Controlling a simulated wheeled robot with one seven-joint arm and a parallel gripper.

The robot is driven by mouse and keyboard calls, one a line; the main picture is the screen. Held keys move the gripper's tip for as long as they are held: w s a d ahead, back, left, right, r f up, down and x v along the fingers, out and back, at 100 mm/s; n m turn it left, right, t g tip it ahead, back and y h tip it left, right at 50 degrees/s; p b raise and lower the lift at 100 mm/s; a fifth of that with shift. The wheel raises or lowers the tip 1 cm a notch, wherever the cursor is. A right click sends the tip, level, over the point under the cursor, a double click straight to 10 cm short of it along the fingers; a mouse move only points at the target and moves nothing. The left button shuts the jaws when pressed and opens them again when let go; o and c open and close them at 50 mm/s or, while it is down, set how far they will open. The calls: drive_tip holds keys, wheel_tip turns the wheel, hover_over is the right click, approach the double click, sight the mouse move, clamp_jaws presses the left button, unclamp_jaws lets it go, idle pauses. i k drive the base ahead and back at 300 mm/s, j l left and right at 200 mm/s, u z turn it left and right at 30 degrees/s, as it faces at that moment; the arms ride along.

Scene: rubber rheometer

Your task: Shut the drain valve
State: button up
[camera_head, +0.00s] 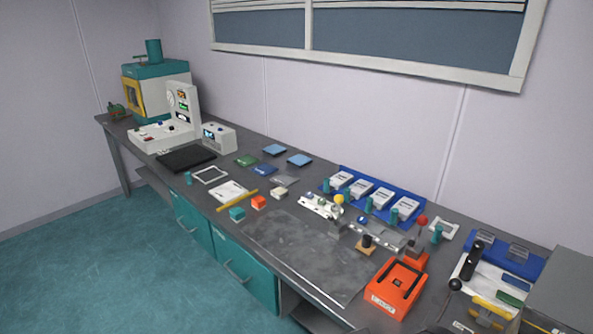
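A small green fitting with a red part (117,112) sits at the far left end of the bench, beside the teal and cream machine (160,88). It may be the drain valve, but it is too small to tell, and I cannot read whether it is open or shut. A red ball-topped lever (422,220) and a yellow ball-topped one (339,199) stand on the right half of the bench. I cannot tell what they work. My gripper is not in view.
The long grey bench (300,262) runs along the wall. A white console (183,104) and black keyboard (186,158) stand by the machine. A blue tray (376,204) of white boxes and an orange device (394,290) are on the right. The teal floor (90,265) at left is clear.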

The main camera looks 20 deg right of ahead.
sight(476, 299)
drive_tip(key=z, duration=2.2)
